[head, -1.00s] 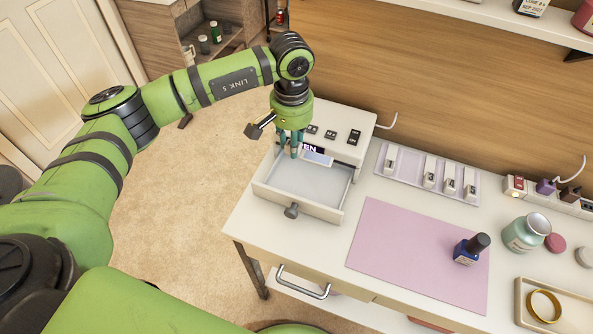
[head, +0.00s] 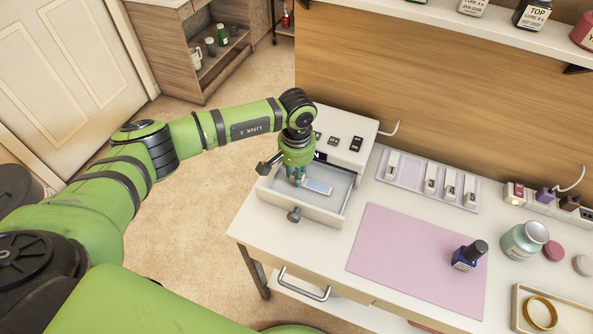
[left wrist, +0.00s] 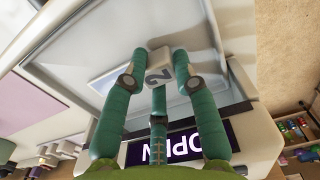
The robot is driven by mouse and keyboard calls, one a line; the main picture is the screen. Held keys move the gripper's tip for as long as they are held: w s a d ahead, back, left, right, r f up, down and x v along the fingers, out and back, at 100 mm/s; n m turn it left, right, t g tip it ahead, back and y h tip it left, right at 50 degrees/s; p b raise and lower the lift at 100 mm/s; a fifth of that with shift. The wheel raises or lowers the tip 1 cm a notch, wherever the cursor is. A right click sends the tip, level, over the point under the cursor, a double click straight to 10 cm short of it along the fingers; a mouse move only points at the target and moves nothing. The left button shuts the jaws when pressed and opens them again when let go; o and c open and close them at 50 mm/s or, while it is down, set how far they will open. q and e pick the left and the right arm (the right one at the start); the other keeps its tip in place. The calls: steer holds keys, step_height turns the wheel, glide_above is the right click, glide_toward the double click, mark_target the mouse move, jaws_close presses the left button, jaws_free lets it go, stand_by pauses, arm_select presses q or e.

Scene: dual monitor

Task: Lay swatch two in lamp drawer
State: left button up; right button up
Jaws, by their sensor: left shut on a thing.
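The lamp (head: 345,135) is a white box with dark switches on top and its drawer (head: 330,214) pulled out toward me. My left gripper (head: 299,184) points down into the open drawer. It is shut on swatch two (head: 319,187), a small pale piece. In the left wrist view the fingertips (left wrist: 158,80) close around its white end block (left wrist: 159,58), marked 2. The pale plate of the swatch lies over the drawer floor; I cannot tell whether it touches. My right gripper is not in view.
A lilac rack (head: 410,182) with several white swatches stands right of the lamp. A pink mat (head: 400,255) with a dark blue bottle (head: 467,256) lies in front. A green jar (head: 524,240) and a tray with a gold ring (head: 540,311) are farther right.

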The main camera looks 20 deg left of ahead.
arm_select(q)
steer(key=shift+f, duration=0.2)
steer(key=o, duration=0.6)
steer(key=shift+r, duration=0.1)
steer(key=shift+r, duration=0.35)
step_height(320, 180, up, 12)
steer(key=shift+f+b, duration=0.2)
steer(key=shift+b, duration=0.65)
